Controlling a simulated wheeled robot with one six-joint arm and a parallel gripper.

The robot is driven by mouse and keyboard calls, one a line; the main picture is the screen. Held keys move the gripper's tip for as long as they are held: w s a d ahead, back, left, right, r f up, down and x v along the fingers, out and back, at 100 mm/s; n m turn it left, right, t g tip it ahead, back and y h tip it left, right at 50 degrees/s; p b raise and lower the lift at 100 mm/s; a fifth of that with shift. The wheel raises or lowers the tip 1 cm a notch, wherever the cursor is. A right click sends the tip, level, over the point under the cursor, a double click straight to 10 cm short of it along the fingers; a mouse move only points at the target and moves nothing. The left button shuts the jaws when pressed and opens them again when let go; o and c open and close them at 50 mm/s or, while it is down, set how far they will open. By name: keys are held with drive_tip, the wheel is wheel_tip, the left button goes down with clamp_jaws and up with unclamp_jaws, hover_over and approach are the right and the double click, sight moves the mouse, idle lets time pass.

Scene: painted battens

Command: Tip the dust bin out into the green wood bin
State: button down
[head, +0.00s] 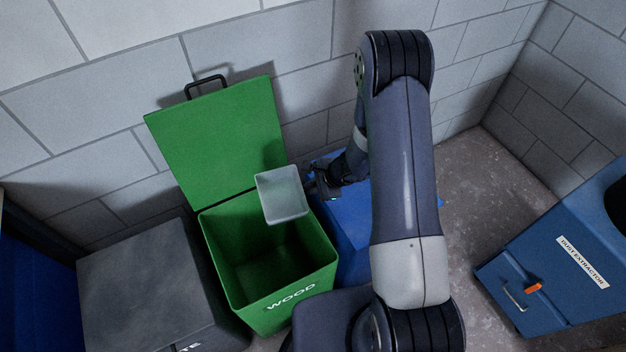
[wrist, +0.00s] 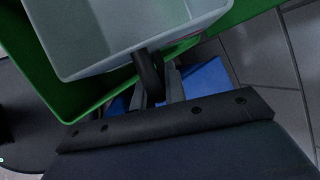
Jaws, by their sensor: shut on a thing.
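The dust bin (head: 282,196) is a small pale grey open box. It hangs over the back right part of the green wood bin (head: 318,262), apart from the floor of that bin. Its mouth faces up toward the head camera, and I see no dust in it; any slight tilt is hard to tell. My gripper (head: 318,186) is at its right side, shut on its dark handle (wrist: 149,75), as the wrist view shows. The green bin, marked WOOD, stands open with its lid (head: 220,140) raised toward the wall. Its inside is shadowed and looks empty.
A grey bin (head: 145,280) with a closed lid stands left of the green one. A blue bin (head: 350,235) stands at its right, partly behind my arm. A blue dust extractor (head: 550,260) is at far right. Block walls close the back; floor is bare between.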

drive_tip(key=shift+s+r+g+h+p, duration=0.15)
drive_tip(key=shift+g+p, duration=0.35)
drive_tip(key=shift+p, duration=1.6)
drive_tip(key=shift+w+g+h+p, duration=0.15)
drive_tip(key=shift+g+p, duration=0.35)
drive_tip(key=shift+p, duration=1.55)
drive_tip(key=shift+f+b, duration=0.3)
drive_tip(key=shift+b, duration=0.15)
drive_tip(key=shift+s+m+g, duration=0.15)
drive_tip(key=shift+m+g, duration=0.15)
drive_tip(key=shift+g, duration=0.1)
drive_tip(key=shift+s+g, duration=0.1)
drive_tip(key=shift+g, duration=0.4)
drive_tip(key=shift+d+h, duration=0.1)
drive_tip(key=shift+h, duration=0.2)
